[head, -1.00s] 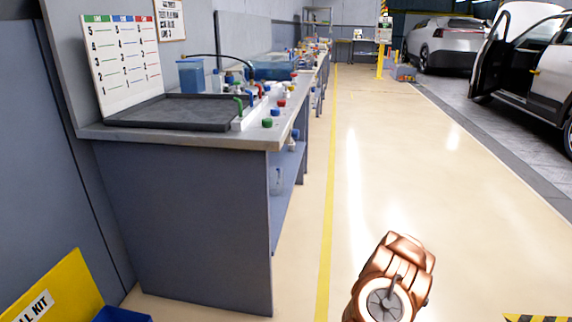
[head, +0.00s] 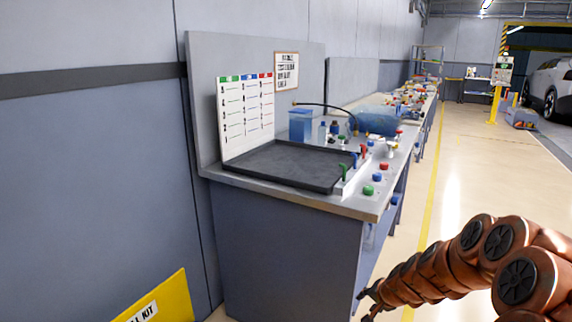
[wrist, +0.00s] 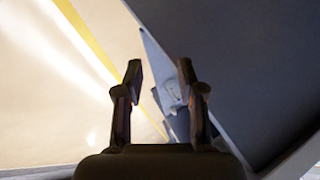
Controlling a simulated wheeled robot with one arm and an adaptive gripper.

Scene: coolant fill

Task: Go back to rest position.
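My gripper (wrist: 160,76) shows in the wrist view with its two fingers apart and nothing between them, so it is open and empty. In the head view my gripper (head: 370,302) is at the bottom, low beside the front right corner of the workbench (head: 285,262) and below its top. My copper-coloured arm reaches to it from the lower right. The wrist view shows the floor (wrist: 45,95) on the left and a dark bench panel (wrist: 250,60) on the right.
A black tray (head: 270,168), a blue container (head: 301,125) and coloured caps are on the bench top. A yellow kit sign (head: 165,300) stands at lower left. Open floor (head: 480,165) lies right of the bench. A yellow post (head: 495,100) and a car (head: 555,85) are farther back.

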